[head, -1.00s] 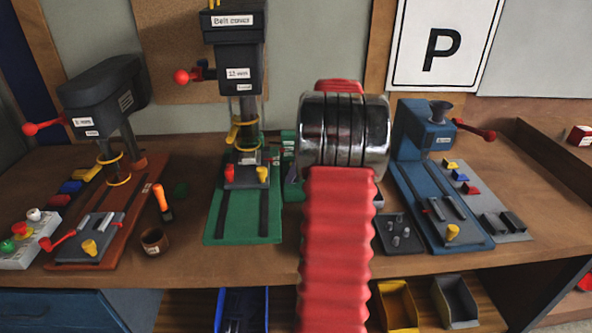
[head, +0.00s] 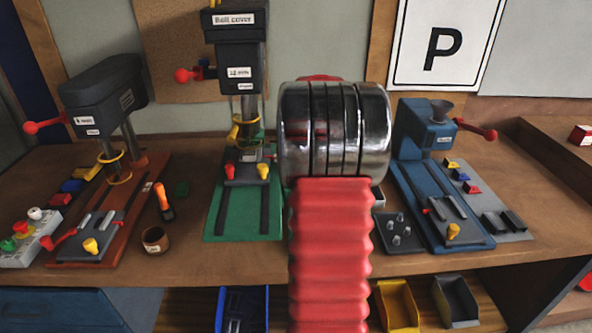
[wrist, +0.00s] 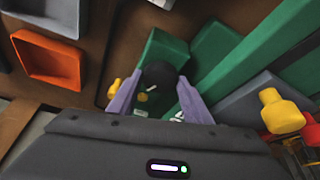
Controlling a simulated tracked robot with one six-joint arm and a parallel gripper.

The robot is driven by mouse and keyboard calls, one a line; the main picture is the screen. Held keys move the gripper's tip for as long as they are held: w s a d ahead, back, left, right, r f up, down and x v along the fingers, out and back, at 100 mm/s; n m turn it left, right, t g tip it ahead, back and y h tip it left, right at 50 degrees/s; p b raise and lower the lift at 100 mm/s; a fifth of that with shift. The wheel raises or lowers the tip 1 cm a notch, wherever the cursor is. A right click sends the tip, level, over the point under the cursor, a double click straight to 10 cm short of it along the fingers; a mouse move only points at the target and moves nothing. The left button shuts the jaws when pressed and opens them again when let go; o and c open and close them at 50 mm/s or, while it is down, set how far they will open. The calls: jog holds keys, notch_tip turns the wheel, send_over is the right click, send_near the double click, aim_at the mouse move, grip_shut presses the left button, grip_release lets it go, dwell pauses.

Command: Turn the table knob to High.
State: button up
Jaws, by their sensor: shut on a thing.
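The table knob (wrist: 158,74) is black and round with a short white mark, and sits on a green box (wrist: 163,47) in the wrist view. My gripper (wrist: 155,100) has its two purple fingers on either side of the knob, shut on it. Small yellow and white marks show on the box face between the fingers. I cannot read a High label. In the head view my red and chrome arm hides the gripper, the knob and most of the box.
A drill press on a green base (head: 243,213) stands left of my arm. A blue machine (head: 428,135) and a dark tray of pegs (head: 399,234) stand to the right. In the wrist view an orange bin (wrist: 48,60) lies at the upper left and yellow handles (wrist: 283,112) at the right.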

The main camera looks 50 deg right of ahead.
jog(key=shift+m+h, duration=0.4)
jog(key=shift+m, duration=0.6)
jog(key=shift+w+r, duration=0.1)
dwell(0.4)
jog(key=o, duration=1.1)
jog(key=shift+c, duration=0.2)
jog(key=shift+a, duration=0.1)
jog(key=shift+r, duration=0.15)
